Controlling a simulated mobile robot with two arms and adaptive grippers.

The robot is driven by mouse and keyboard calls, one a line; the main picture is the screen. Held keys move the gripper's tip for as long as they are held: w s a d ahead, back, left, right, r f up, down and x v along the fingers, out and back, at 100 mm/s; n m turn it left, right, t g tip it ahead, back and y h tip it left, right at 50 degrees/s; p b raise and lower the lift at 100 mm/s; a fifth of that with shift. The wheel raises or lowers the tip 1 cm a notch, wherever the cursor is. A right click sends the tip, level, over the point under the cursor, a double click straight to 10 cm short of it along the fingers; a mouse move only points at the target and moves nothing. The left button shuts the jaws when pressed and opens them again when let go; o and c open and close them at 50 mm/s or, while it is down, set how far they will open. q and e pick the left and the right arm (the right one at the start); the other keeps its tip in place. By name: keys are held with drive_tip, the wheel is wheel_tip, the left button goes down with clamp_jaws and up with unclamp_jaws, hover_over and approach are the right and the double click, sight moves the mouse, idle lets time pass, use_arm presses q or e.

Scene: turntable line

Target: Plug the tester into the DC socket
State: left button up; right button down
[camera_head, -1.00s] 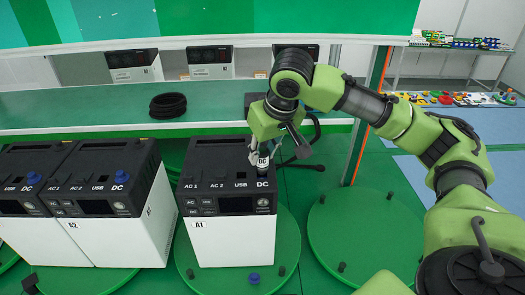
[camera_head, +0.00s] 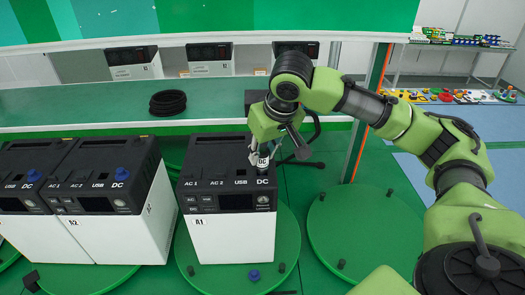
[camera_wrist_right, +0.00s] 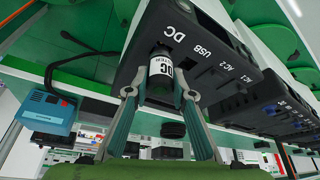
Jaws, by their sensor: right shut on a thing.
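The power station A1 (camera_head: 231,239) stands upright on a green turntable, its dark top carrying AC 1, AC 2, USB and DC labels. My right gripper (camera_head: 263,160) is above its DC corner, shut on the tester plug (camera_wrist_right: 161,75), a dark cylinder with a white DC label. In the right wrist view the fingers (camera_wrist_right: 160,98) clasp the plug from both sides. The plug's end is at the DC socket, beside the DC lettering; the socket itself is hidden and I cannot tell how deep the plug sits. My left gripper is not in view.
Station A2 (camera_head: 105,239) and another station stand to the left, with blue caps on their DC sockets. A loose blue cap (camera_head: 254,275) lies on the turntable (camera_head: 289,240). A blue box (camera_wrist_right: 46,112) with a dark cable shows in the wrist view. An empty turntable (camera_head: 365,225) is right.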

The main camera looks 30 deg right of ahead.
drive_tip(key=shift+f, duration=0.9)
drive_tip(key=c, duration=1.7)
unclamp_jaws()
drive_tip(key=v, duration=1.2)
drive_tip(key=shift+r, duration=0.1)
